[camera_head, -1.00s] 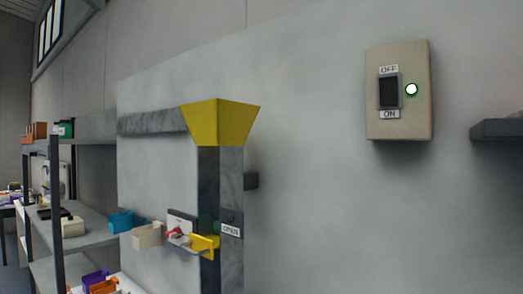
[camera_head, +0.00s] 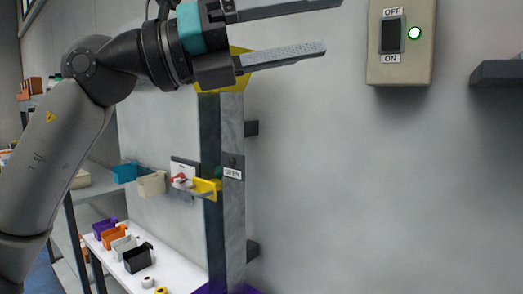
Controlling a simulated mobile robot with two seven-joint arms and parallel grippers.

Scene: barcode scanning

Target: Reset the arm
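My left arm comes in from the left and reaches across the upper part of the head view. Its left gripper (camera_head: 330,25) is open, with a wide gap between the two long fingers, and nothing is between them. The upper finger is partly cut off by the top edge. The gripper is in front of the yellow funnel (camera_head: 243,80), which it mostly hides, and to the left of the beige switch box (camera_head: 420,65) on the wall. The box has a black rocker marked OFF and ON and a lit white-green lamp. My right gripper is not in view.
A grey post (camera_head: 231,170) stands below the funnel, with an OPEN label and a yellow bracket (camera_head: 207,187). Colored bins, including a black bin (camera_head: 138,257), sit on a white surface at lower left. A dark shelf (camera_head: 502,73) juts out at right.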

